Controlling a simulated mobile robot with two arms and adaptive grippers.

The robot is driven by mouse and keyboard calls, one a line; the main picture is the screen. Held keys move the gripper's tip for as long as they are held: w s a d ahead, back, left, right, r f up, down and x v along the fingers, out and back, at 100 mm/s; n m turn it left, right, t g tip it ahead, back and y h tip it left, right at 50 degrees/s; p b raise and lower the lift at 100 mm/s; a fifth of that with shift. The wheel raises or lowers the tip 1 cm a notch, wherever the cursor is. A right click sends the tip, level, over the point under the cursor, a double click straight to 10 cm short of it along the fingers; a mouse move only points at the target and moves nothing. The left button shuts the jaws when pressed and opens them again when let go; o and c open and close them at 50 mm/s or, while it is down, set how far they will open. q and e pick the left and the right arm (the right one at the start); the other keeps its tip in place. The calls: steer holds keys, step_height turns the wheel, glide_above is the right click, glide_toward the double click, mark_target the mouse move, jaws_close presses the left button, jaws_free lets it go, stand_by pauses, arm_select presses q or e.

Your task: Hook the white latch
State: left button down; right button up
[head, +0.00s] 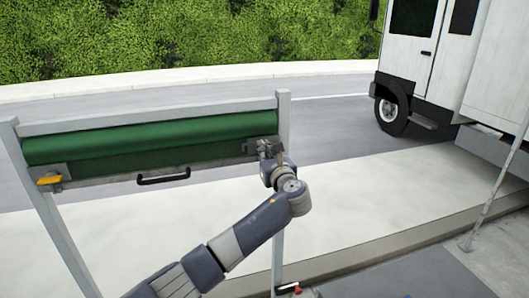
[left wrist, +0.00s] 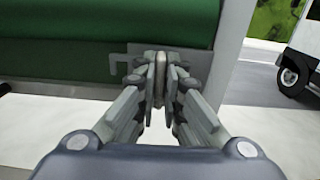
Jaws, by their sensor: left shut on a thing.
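My left gripper (head: 265,148) is at the right end of the green roller panel (head: 150,132), beside the right post. In the left wrist view the fingers of my left gripper (left wrist: 160,62) are closed on a thin, pale upright piece, the latch (left wrist: 160,76). The fingers cover most of the latch, so its hook shape is hidden. A grey bracket (left wrist: 119,66) shows just left of the fingertips, on the panel's lower right corner. I cannot tell whether the latch touches this bracket. My right gripper is not in view.
A grey frame post (head: 283,122) stands close on the right of the gripper. A black handle (head: 163,178) and an orange latch (head: 49,180) are on the panel's lower edge. A white truck (head: 408,55) stands at the back right. Pale pavement lies beyond the frame.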

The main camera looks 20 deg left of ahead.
arm_select(q)
steer(key=shift+s+a+f+n+b, duration=0.1)
steer(key=shift+f+n+b, duration=0.05)
steer(key=shift+n+b, duration=2.55)
steer(key=shift+a+f+n+b, duration=0.1)
steer(key=shift+n+b, duration=2.05)
steer(key=shift+n, duration=1)
steer(key=shift+s+f+n+b, duration=0.1)
steer(key=shift+f+n+b, duration=0.05)
steer(key=shift+n+b, duration=2.55)
steer(key=shift+n, duration=0.45)
steer(key=c, duration=1.7)
jaws_free()
steer(key=v, duration=1.2)
steer(key=shift+w, duration=0.1)
